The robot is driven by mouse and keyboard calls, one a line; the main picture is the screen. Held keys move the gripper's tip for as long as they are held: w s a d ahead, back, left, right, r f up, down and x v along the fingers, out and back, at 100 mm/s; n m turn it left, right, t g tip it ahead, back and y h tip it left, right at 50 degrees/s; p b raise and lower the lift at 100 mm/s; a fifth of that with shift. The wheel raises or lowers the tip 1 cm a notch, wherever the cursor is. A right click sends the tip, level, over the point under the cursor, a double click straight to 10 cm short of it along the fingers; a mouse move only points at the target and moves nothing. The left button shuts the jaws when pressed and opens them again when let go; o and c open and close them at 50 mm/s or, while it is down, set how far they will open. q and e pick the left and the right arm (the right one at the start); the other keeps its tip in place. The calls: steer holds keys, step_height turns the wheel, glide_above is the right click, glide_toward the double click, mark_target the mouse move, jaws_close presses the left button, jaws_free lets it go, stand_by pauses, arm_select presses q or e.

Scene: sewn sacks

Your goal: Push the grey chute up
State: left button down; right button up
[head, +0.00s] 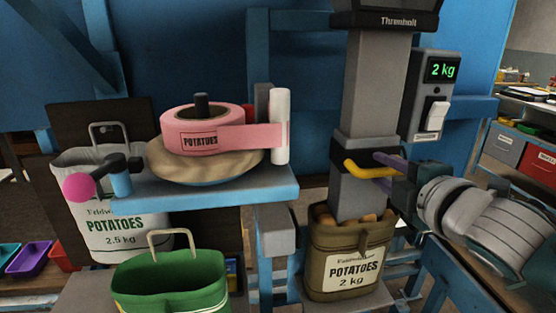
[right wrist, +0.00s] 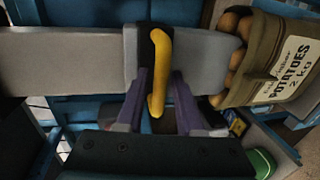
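The grey chute (head: 358,192) hangs upright under a grey column, and its lower end reaches into the mouth of a brown sack of potatoes (head: 345,281). A black collar with a yellow handle (head: 364,169) sits around the chute. My right gripper (head: 381,172) comes in from the right, with its purple fingers on either side of the handle. In the right wrist view the yellow handle (right wrist: 162,62) stands between the fingers of the right gripper (right wrist: 162,77). A gap shows on one side, so the fingers look open around it. My left gripper is not in view.
A white sack (head: 118,235) and a green sack (head: 172,280) stand below. A scale box (head: 430,95) reading 2 kg is beside the column.

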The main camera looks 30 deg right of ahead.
jaws_close()
stand_by(1.1)
